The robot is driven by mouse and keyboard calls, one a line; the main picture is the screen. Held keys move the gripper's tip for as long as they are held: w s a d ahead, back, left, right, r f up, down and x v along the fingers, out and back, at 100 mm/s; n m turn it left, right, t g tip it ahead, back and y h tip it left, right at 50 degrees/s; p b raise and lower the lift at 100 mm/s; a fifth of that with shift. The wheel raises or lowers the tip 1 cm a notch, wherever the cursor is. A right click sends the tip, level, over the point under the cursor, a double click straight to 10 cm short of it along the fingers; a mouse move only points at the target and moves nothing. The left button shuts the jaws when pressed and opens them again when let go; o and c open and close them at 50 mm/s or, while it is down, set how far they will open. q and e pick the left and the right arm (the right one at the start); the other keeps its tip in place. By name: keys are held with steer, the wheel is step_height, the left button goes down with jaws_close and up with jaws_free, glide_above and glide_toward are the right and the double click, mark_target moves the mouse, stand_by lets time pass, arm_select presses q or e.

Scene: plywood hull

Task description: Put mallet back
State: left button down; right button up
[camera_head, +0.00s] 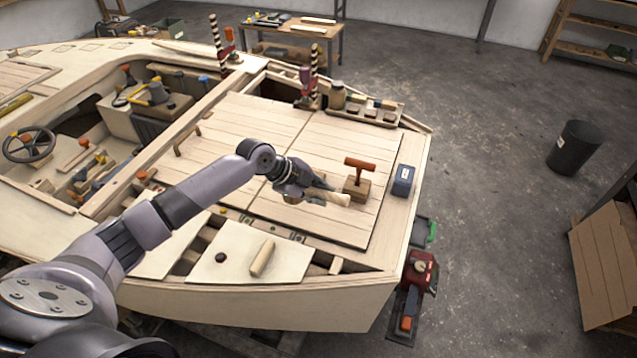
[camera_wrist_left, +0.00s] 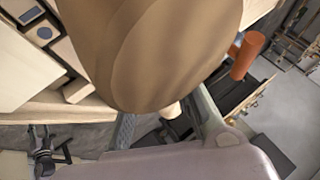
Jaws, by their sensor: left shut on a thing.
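My left gripper (camera_head: 305,190) is above the right part of the planked deck, shut on the mallet. In the head view a pale wooden part of the mallet (camera_head: 328,197) sticks out to the right of the fingers. In the left wrist view the brown rounded wood of the mallet (camera_wrist_left: 155,45) fills the top middle, close to the camera. A pale piece shows between the fingertips (camera_wrist_left: 168,112); the rest of the grip is hidden. My right gripper is not in view.
An orange T-shaped handle (camera_head: 360,164) stands in a wooden block (camera_head: 356,189) just right of the gripper. A blue box (camera_head: 403,181) sits near the deck edge. A wooden tray with compartments (camera_head: 366,108) and striped clamps are farther back. The planks behind the gripper are clear.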

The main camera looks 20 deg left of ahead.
arm_select(q)
steer(key=shift+w+a+b, duration=0.45)
steer(key=shift+w+a, duration=0.05)
steer(key=shift+w, duration=0.15)
step_height(320, 180, down, 6)
steer(key=b, duration=0.4)
steer(key=shift+r, duration=0.15)
steer(key=shift+w+f+b, duration=0.1)
steer(key=shift+f+b, duration=0.3)
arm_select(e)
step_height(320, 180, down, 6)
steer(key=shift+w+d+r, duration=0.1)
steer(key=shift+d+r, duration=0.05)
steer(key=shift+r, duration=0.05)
arm_select(q)
steer(key=shift+f, duration=0.15)
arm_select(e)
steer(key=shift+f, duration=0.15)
arm_select(q)
steer(key=c, duration=1.3)
jaws_free()
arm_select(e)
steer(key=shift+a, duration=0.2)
